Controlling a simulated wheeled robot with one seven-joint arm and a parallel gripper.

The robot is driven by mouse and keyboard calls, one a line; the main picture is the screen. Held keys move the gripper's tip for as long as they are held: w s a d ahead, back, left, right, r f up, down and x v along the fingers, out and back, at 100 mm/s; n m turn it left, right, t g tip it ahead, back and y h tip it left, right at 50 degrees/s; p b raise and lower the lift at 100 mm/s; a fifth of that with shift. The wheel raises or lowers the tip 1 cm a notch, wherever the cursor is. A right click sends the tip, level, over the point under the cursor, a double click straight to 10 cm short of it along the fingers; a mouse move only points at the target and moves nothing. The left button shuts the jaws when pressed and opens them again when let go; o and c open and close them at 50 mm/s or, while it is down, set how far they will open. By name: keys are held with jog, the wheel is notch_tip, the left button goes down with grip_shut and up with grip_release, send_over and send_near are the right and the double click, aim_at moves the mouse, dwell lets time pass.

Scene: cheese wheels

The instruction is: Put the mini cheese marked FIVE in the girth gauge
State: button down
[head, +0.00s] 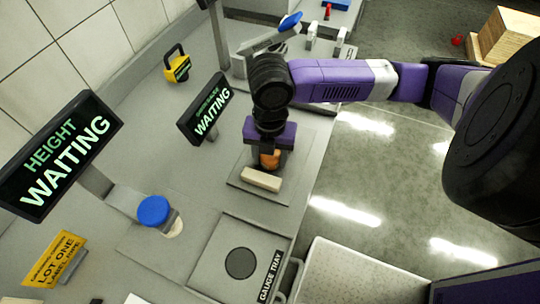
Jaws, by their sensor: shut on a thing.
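My gripper (268,152) points down over a grey plate (243,186) in the middle of the head view. It is shut on a small orange thing, apparently a mini cheese (270,159), mostly hidden between the fingers. Its marking cannot be read. A pale bar (262,180) lies on the plate just in front of the cheese. A dark screen (207,108) reading WAITING stands left of the plate; its small top line is hard to read, so I cannot be sure this is the girth gauge. Whether the cheese touches the plate is unclear.
A HEIGHT screen (62,155) also reads WAITING, near a blue-topped post (155,212). The gauge tray (205,258) with a dark round spot is at the front. A yellow tagged padlock-like thing (177,65) and a yellow LOT ONE sign (53,258) stand left.

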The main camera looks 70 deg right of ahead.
jog(key=shift+f, duration=0.1)
jog(key=shift+f, duration=0.1)
jog(key=c, duration=0.6)
grip_release()
jog(key=shift+c, duration=0.2)
notch_tip(320, 180, up, 12)
jog(key=shift+r, duration=0.25)
